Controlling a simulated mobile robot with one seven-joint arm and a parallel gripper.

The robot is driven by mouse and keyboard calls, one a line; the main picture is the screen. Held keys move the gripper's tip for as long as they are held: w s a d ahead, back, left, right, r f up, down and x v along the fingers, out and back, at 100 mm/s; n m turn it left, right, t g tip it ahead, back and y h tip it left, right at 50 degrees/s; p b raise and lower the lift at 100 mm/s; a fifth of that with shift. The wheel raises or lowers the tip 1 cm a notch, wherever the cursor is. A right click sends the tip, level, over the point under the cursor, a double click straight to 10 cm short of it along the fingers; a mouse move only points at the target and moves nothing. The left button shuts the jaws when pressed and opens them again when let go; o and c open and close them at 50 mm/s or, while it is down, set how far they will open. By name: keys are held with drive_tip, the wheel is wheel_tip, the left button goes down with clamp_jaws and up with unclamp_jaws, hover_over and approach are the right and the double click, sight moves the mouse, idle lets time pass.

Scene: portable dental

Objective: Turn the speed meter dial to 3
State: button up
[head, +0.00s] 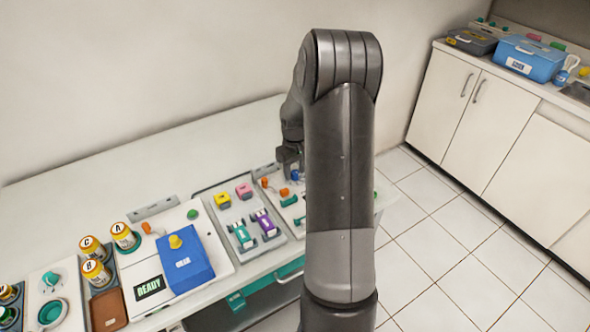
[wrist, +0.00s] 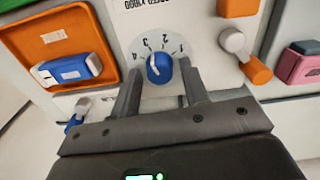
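The speed meter dial (wrist: 160,70) is a blue round knob on a white panel, with numerals printed in an arc around its far side. A pale mark on the knob points up and slightly left, near the 3; I cannot tell if it lines up exactly. My gripper (wrist: 160,76) is open, with one finger on each side of the knob. Small gaps seem to show between fingers and knob, so contact is unclear. In the head view my gripper (head: 290,157) is partly hidden by my arm, beside a small blue knob (head: 295,175).
In the wrist view, an orange tray (wrist: 28,47) holding a blue-and-white piece (wrist: 72,70) lies left of the dial. An orange lever with a white knob (wrist: 256,70) stands close on the right. In the head view, a blue box (head: 187,265) and yellow jars (head: 92,248) stand left.

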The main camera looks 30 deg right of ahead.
sight(295, 172)
drive_tip(key=shift+o, duration=0.5)
drive_tip(key=shift+r, duration=0.1)
wheel_tip(295, 172, up, 11)
drive_tip(key=shift+f, duration=0.2)
